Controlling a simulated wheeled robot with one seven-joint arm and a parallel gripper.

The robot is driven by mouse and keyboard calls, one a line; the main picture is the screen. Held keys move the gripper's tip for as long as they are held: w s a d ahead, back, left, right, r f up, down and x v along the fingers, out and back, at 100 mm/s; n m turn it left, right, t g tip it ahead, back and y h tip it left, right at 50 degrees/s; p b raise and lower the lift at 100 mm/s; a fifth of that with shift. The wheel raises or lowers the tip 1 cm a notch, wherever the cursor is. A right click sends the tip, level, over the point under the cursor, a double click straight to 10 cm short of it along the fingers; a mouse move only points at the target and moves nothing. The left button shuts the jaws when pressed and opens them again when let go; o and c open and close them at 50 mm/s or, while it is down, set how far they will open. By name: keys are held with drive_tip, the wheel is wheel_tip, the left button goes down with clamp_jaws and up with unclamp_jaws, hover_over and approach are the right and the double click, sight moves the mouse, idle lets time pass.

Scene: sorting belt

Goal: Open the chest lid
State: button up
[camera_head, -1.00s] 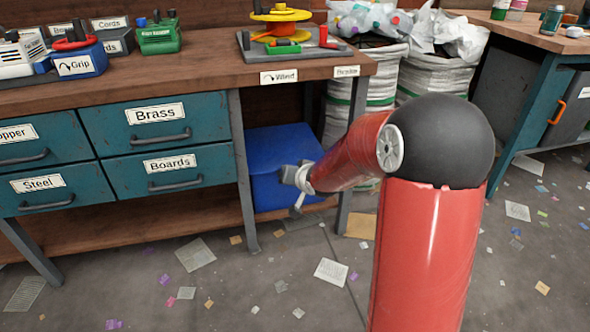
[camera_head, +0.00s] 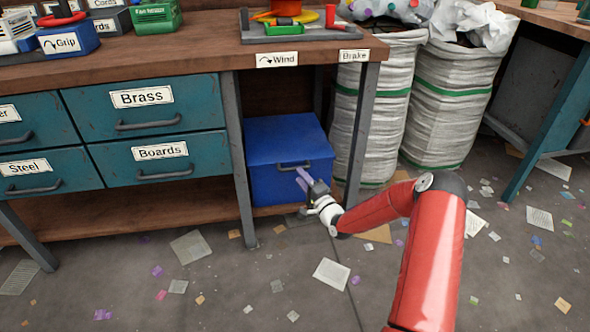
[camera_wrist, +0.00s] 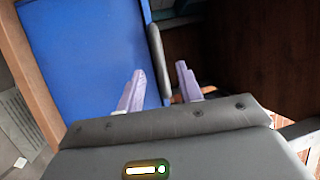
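The blue chest (camera_head: 283,139) stands on the low shelf under the workbench, its lid down. A dark bar handle (camera_head: 293,166) is on its front. In the wrist view the blue chest (camera_wrist: 82,45) fills the upper left, and the handle (camera_wrist: 157,62) runs along its edge. My gripper (camera_head: 303,179) is in front of the chest, close to the handle. Its two lilac fingers are apart in the wrist view (camera_wrist: 160,78). There the handle's near end appears between the fingertips; I cannot tell whether they touch it.
The workbench top (camera_head: 200,62) overhangs the chest. A bench leg (camera_head: 240,165) stands left of it and another leg (camera_head: 361,135) right. Teal drawers (camera_head: 145,125) are at left, white sacks (camera_head: 385,110) at right. Paper scraps litter the open floor.

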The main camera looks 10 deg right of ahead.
sight(294, 168)
drive_tip(key=x, duration=0.5)
drive_tip(key=shift+w+a, duration=0.1)
drive_tip(key=shift+w, duration=0.1)
clamp_jaws()
